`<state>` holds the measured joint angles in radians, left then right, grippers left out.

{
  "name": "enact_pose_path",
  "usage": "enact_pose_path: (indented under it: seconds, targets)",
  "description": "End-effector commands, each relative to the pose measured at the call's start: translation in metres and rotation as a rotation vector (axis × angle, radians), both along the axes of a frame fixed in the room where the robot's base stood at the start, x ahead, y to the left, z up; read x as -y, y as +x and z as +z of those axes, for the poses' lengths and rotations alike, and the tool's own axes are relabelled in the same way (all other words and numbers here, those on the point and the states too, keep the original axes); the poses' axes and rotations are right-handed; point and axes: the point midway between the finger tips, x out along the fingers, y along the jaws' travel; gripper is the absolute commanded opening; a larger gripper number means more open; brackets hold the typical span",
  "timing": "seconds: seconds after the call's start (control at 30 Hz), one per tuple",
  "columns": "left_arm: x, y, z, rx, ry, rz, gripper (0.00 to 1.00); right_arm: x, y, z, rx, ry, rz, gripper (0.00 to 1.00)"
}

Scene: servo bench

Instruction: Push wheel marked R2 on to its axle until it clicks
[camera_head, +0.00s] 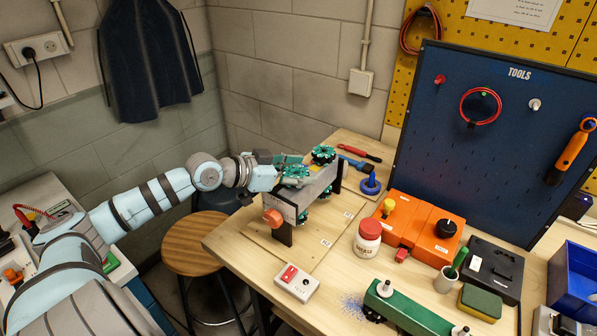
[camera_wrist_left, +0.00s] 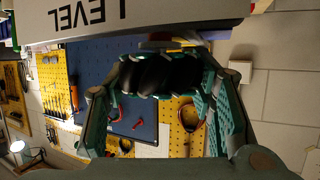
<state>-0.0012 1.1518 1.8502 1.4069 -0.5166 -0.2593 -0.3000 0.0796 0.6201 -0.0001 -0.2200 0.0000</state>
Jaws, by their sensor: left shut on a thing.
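A grey chassis (camera_head: 317,187) stands raised on dark supports on the bench, with an orange knob (camera_head: 272,217) at its near end. Teal-and-black roller wheels sit along it, one at the far upper side (camera_head: 323,154) and others lower down, partly hidden. My left gripper (camera_head: 284,169) is at the chassis's upper left side, shut on a wheel (camera_head: 296,173). In the left wrist view, its teal fingers hold the black-rollered wheel (camera_wrist_left: 165,75) close to the grey body (camera_wrist_left: 130,20) lettered LEVEL. No R2 mark is readable, and the axle is hidden. My right gripper is out of view.
A red-lidded jar (camera_head: 368,238), orange box (camera_head: 420,222) and grey switch box (camera_head: 296,283) stand on the bench. A green part (camera_head: 405,312) lies in front. A blue tool panel (camera_head: 470,130) rises behind. A round stool (camera_head: 194,244) stands left of the bench.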

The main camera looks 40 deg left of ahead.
Motion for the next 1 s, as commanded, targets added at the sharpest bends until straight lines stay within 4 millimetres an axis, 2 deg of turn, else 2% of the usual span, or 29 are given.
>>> enact_pose_path:
  seconds: [0.87,0.9,1.0]
  targets:
    - [0.0,-0.0002,-0.0092,-0.002,0.0,0.0,0.16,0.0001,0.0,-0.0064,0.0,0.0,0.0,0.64]
    - [0.0,-0.0002,-0.0092,-0.002,0.0,0.0,0.51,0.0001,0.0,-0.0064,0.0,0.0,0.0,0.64]
    - [-0.0001,-0.0002,-0.0093,-0.002,0.0,0.0,0.67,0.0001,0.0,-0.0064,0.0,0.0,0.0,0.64]
